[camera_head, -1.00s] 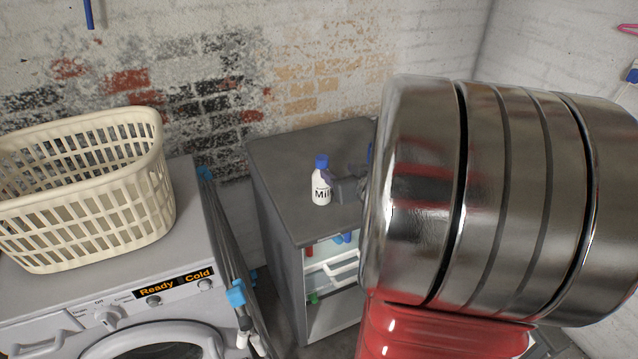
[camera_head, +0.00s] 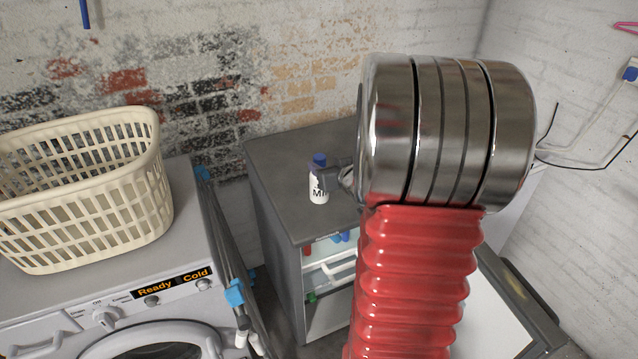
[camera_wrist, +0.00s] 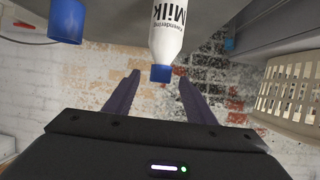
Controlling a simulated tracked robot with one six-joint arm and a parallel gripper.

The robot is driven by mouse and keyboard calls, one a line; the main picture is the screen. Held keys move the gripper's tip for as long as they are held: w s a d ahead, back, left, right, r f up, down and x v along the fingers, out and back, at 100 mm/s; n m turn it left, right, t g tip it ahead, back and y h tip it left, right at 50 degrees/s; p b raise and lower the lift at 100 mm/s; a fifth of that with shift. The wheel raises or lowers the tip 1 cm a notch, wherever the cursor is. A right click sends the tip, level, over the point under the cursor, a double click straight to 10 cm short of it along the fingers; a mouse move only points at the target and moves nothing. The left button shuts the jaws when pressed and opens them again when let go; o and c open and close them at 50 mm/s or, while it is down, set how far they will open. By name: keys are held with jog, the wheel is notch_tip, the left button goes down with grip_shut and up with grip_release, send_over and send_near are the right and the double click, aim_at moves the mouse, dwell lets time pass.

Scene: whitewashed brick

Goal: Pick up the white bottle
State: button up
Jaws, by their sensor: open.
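The white bottle (camera_head: 318,190), with a blue cap and "Milk" lettering, stands upright on the grey top of a small fridge (camera_head: 285,160). In the wrist view the bottle (camera_wrist: 167,32) appears upside down, with its cap lying between the tips of my fingers. My gripper (camera_wrist: 159,78) is open and holds nothing. In the head view part of my gripper (camera_head: 336,176) shows just right of the bottle, and my arm hides the rest. Whether a finger touches the bottle, I cannot tell.
A blue cup-like object (camera_wrist: 67,20) is at the upper left of the wrist view. A cream laundry basket (camera_head: 85,190) sits on a washing machine (camera_head: 110,300) at left. A folded rack (camera_head: 225,260) stands between machine and fridge. The brick wall (camera_head: 200,60) is behind.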

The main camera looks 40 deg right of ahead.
aim_at(322, 161)
jog(key=shift+x, duration=2.6)
jog(key=shift+w+r, duration=0.1)
jog(key=shift+r, duration=0.05)
grip_shut()
